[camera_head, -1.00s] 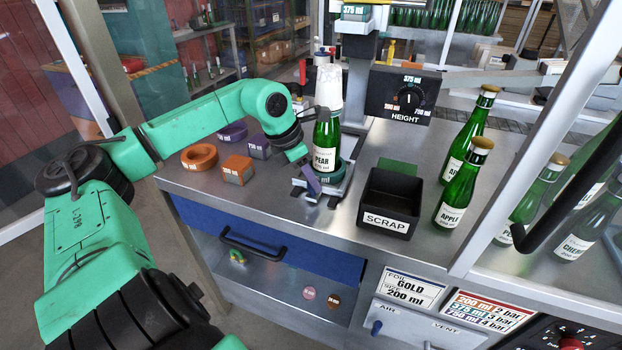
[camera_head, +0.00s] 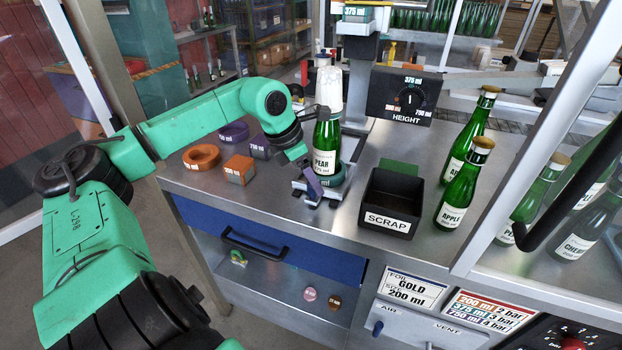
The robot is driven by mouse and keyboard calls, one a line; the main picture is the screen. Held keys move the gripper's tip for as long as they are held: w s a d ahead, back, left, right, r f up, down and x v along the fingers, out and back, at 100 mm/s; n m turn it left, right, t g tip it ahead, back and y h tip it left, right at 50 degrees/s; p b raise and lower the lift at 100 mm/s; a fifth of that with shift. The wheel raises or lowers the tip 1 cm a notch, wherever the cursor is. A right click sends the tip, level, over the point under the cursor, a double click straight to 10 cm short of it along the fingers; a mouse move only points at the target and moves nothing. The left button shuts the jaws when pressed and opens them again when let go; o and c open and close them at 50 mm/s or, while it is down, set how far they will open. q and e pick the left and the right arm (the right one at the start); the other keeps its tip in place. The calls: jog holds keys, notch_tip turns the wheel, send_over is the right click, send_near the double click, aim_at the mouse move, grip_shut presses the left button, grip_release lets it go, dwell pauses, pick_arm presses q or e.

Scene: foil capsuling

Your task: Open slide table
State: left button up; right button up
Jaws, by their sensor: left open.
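A green PEAR bottle (camera_head: 324,163) stands upright at the foiling station, its neck inside a white sleeve (camera_head: 330,88). Around its base is a dark teal ring-shaped holder (camera_head: 340,178) on a light grey slide plate (camera_head: 345,190), which I take to be the slide table. My left gripper (camera_head: 313,192) is open, pointing down at the front left of the bottle and holder. Its fingers are close to the plate's front edge; whether they touch it cannot be told. My right gripper is not in view.
A black SCRAP bin (camera_head: 390,202) stands just right of the station. Several bottles, such as the APPLE bottle (camera_head: 458,190), stand further right. An orange ring (camera_head: 201,157), an orange block (camera_head: 239,169) and purple parts lie left. A slanted frame post (camera_head: 540,130) crosses the right side.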

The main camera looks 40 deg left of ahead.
pick_arm(q)
jog(key=b, duration=0.1)
jog(key=s+r+b, duration=0.1)
jog(key=b, duration=0.1)
jog(key=shift+a+r+b, duration=0.15)
jog(key=shift+a+b, duration=0.15)
jog(key=v, duration=1.2)
jog(key=shift+r+p, duration=0.35)
jog(key=shift+r, duration=0.05)
jog(key=shift+d, duration=0.1)
